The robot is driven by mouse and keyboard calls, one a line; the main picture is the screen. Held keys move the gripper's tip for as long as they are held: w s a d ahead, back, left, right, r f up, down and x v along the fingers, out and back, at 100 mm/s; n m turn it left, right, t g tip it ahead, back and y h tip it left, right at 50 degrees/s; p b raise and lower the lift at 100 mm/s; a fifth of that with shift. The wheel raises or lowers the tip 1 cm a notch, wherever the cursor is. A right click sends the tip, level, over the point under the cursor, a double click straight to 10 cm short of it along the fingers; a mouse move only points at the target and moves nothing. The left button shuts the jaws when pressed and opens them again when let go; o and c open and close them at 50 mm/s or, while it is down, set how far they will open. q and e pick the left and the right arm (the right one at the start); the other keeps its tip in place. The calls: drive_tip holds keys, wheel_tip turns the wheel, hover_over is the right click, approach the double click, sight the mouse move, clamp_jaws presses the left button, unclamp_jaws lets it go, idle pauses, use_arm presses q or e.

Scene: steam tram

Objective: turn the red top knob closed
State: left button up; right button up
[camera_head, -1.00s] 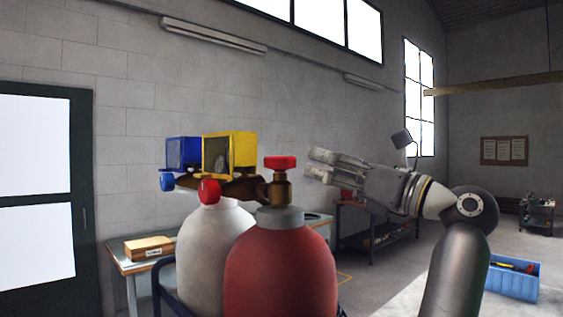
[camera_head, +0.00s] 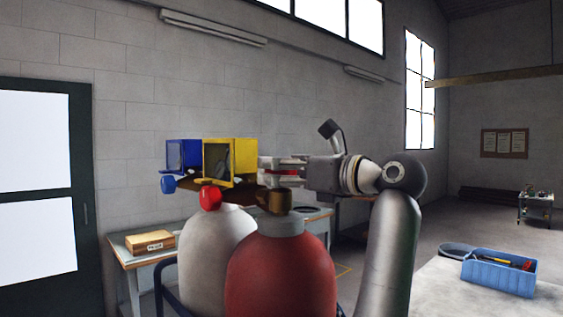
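The red top knob (camera_head: 287,172) sits on the brass valve (camera_head: 276,199) of the red cylinder (camera_head: 281,275). Only a strip of it shows between the fingers of my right gripper (camera_head: 280,169), which comes in level from the right. One finger passes above that strip in the picture and one below it. The fingers look still spread around the knob; I cannot make out firm contact. My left gripper is not in view.
A white cylinder (camera_head: 209,262) with a red side knob (camera_head: 210,198) stands left of the red one. Yellow (camera_head: 230,160) and blue (camera_head: 183,155) gauge boxes and a blue knob (camera_head: 168,184) sit close left of my fingers. A blue crate (camera_head: 499,272) is at right.

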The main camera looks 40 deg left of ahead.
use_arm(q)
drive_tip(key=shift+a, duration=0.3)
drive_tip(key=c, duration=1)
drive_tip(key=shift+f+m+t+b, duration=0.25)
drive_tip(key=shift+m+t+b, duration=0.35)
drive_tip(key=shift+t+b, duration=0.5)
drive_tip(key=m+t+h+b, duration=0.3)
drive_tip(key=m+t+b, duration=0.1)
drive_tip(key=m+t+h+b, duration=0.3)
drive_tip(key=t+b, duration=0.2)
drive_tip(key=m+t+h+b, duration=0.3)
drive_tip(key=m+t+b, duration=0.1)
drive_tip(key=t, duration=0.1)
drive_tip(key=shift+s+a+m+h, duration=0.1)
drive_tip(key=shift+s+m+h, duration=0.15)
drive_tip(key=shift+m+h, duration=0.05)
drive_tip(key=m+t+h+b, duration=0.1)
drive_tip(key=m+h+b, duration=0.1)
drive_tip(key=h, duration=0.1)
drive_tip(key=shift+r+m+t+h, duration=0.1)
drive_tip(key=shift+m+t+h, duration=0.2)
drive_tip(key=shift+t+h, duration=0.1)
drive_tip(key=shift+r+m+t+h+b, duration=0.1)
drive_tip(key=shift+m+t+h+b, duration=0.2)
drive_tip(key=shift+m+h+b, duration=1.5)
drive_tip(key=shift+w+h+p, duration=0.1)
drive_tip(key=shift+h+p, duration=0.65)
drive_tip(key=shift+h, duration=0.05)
